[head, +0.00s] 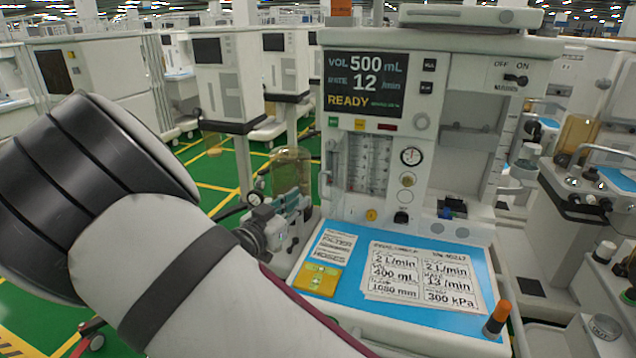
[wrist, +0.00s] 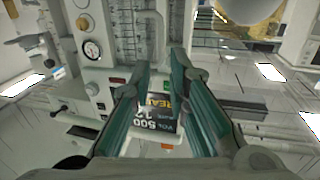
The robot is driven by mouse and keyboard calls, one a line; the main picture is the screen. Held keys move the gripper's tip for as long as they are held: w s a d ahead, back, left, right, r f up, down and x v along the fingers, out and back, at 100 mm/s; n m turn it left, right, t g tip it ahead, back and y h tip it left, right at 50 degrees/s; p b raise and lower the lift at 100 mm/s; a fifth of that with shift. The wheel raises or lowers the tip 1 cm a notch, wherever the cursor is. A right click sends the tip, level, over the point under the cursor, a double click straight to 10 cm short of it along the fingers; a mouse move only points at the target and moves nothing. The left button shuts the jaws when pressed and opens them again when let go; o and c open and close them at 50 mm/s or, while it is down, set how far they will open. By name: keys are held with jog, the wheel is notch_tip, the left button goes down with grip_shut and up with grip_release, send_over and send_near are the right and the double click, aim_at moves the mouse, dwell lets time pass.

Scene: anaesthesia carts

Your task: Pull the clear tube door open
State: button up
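The clear tube door (head: 368,163) covers the flow tubes on the front of the machine, below its screen. It looks shut. Its pale upright handle (head: 327,172) is on the door's left edge. In the wrist view, which is upside down, the tubes behind the door (wrist: 124,28) are at the top, and the curved handle (wrist: 158,32) stands just beyond my fingertips, roughly in line with the gap. My gripper (wrist: 160,66) is open, its two teal fingers apart with nothing held. In the head view my gripper (head: 300,204) is left of and below the handle, partly hidden by my arm.
The screen (head: 365,82) is above the door. Gauge and knobs (head: 410,157) are to its right. A blue-topped worktop (head: 340,282) with cards juts out below. A glass canister (head: 292,170) stands left of the machine. Green floor shows further left.

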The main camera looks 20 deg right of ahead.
aim_at(320, 184)
jog(key=x, duration=1)
jog(key=shift+w+d, duration=0.25)
jog(key=shift+w, duration=0.1)
grip_shut()
